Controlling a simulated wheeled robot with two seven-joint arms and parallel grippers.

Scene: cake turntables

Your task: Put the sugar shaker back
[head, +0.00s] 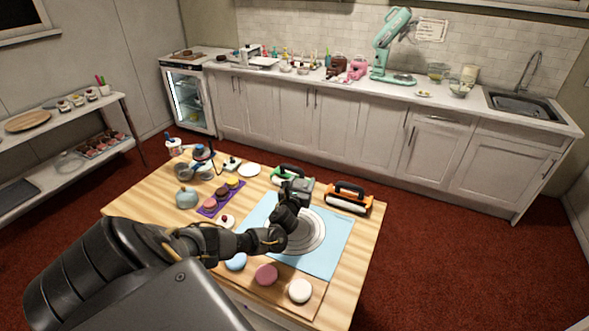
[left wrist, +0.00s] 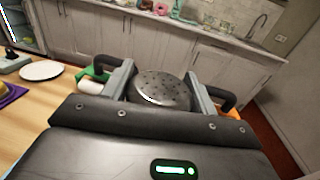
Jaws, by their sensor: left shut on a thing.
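The sugar shaker shows in the left wrist view as a round grey metal top with small holes (left wrist: 162,90). My left gripper (left wrist: 163,88) is shut on it, with a finger on each side. In the head view my left gripper (head: 289,196) is over the far part of the light blue mat (head: 338,240), beside the green-and-black item. The round grey turntable (head: 312,236) is on the mat, partly behind my arm. My right gripper is not in view.
A green-and-black item (head: 305,187) and an orange-and-black item (head: 348,198) stand at the table's far right. A purple mat with small cakes (head: 208,211), a teal pot (head: 186,198) and a white plate (head: 250,170) are left. Pink (head: 266,275) and white (head: 300,291) rounds lie in front.

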